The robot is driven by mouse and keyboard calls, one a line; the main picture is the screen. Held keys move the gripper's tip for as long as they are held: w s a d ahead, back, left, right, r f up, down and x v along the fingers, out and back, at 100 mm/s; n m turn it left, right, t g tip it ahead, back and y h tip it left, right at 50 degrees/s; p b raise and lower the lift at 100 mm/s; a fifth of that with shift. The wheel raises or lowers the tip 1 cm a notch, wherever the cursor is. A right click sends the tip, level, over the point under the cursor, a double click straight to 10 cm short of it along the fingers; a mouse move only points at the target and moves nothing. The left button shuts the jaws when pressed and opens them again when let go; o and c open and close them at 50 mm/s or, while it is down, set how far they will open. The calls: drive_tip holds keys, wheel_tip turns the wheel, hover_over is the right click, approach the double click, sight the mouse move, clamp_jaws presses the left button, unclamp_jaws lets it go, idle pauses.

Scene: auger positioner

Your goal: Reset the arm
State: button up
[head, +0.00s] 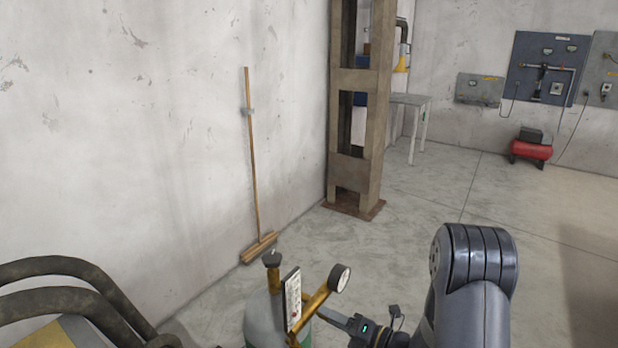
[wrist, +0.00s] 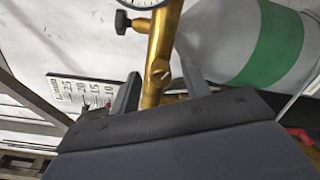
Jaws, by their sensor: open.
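My arm comes in from the lower right in the head view, with a dark grey joint in front. My gripper (head: 330,316) is low in the middle, close to a brass pipe (head: 315,302) with a round gauge (head: 339,278). In the wrist view my gripper (wrist: 158,68) is open, with one finger on each side of the brass pipe (wrist: 160,50). I cannot tell whether either finger touches it. A grey cylinder with a green band (wrist: 278,45) stands right behind the right finger. The lower part of the pipe is hidden by the gripper body.
A white scale plate (head: 292,298) stands beside the pipe. Thick dark hoses (head: 65,270) fill the lower left. A broom (head: 252,160) leans on the wall, and a steel column (head: 355,110) stands behind. The floor to the right is mostly clear, with a red compressor (head: 531,149) far back.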

drive_tip(key=n+b, duration=0.5)
drive_tip(key=n, duration=0.6)
drive_tip(key=shift+b, duration=0.4)
drive_tip(key=shift+t, duration=0.3)
drive_tip(key=shift+s+a, duration=0.1)
drive_tip(key=shift+s, duration=0.05)
